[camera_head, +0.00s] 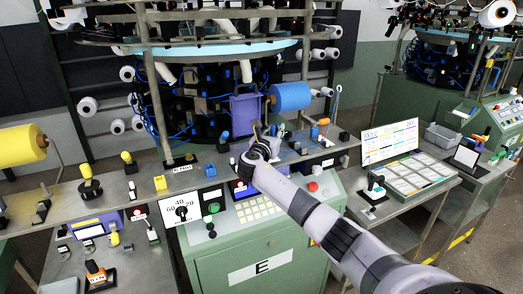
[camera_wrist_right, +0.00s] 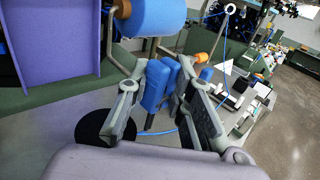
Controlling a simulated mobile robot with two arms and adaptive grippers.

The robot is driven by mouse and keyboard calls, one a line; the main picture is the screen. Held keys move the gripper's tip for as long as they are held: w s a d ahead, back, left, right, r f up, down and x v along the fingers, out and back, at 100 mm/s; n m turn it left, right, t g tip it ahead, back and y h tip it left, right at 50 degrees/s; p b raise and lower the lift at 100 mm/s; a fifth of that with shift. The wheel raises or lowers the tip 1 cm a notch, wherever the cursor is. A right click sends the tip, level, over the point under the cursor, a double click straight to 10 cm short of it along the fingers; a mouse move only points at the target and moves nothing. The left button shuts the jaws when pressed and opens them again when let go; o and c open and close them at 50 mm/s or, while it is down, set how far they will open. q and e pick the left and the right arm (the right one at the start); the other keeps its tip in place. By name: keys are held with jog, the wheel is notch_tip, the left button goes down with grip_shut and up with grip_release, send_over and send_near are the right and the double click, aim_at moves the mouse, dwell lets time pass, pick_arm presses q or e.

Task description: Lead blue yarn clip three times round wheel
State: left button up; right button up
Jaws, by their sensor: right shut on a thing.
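My right gripper (camera_head: 264,133) reaches in from the lower right in the head view, just in front of the purple panel unit (camera_head: 245,112) and below the blue yarn spool (camera_head: 290,97). In the wrist view its two fingers (camera_wrist_right: 160,92) are closed around the blue clip (camera_wrist_right: 155,86). A thin blue yarn (camera_wrist_right: 222,62) runs from low by the clip, loops to the right and rises to a ring. The purple panel (camera_wrist_right: 50,40) and the blue spool (camera_wrist_right: 158,16) also show there. I cannot make out the wheel clearly. My left gripper is out of view.
The grey bench (camera_head: 130,199) carries a yellow spool (camera_head: 22,144) and several small stands at left. An orange-topped post (camera_wrist_right: 201,58) stands close beyond the gripper. A black disc (camera_wrist_right: 103,124) lies at the gripper's left. A screen (camera_head: 390,141) and side table are at right.

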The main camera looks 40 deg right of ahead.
jog(key=shift+a, duration=0.1)
jog(key=shift+s+a, duration=0.75)
jog(key=shift+s, duration=0.05)
jog(key=shift+r, duration=2.15)
jog(key=shift+a, duration=0.15)
